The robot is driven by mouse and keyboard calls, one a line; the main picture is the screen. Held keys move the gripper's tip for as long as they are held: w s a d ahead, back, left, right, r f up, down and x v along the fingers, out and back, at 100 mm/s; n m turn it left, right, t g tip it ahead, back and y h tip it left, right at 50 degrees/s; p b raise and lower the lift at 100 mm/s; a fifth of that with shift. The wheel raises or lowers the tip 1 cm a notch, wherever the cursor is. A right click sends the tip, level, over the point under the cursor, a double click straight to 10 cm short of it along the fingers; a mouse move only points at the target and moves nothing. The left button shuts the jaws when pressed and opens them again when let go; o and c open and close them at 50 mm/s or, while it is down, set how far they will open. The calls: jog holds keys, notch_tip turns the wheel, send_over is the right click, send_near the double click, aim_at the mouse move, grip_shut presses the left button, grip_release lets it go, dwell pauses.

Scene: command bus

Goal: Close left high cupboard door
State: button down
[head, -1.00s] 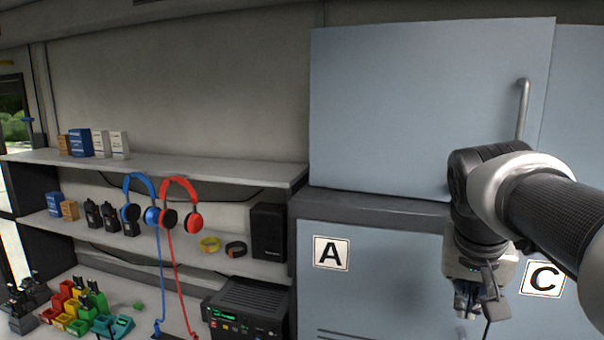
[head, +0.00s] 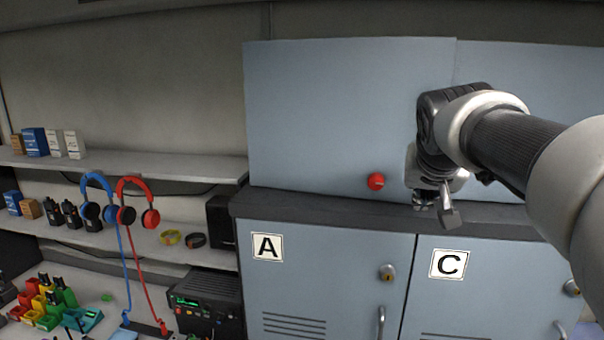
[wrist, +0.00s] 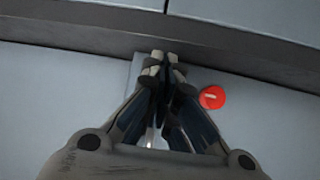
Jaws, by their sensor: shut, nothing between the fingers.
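The left high cupboard door (head: 330,110) is a blue-grey panel above the dark ledge. The door's handle is hidden behind my arm. My gripper (head: 424,204) is shut and empty, pointing down in front of the door's lower right corner. In the wrist view my gripper (wrist: 163,62) has its fingertips together.
A dark ledge (head: 320,210) runs below the high doors. Lower cupboards marked A (head: 267,247) and C (head: 449,264) have locks and handles.

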jog(key=w, duration=0.2)
jog(key=w+d+p, duration=0.1)
jog(key=w, duration=0.1)
jog(key=shift+f, duration=0.35)
jog(key=shift+w+d, duration=0.25)
jog(key=shift+d, duration=0.15)
jog(key=shift+a, duration=0.1)
jog(key=w+p, duration=0.1)
jog(key=w+d+p, duration=0.1)
jog(key=w, duration=0.1)
jog(key=w+d+p, duration=0.1)
jog(key=w, duration=0.1)
jog(key=shift+d+r, duration=0.1)
jog(key=shift+d, duration=0.05)
jog(key=shift+s+r, duration=0.1)
jog(key=shift+r, duration=0.05)
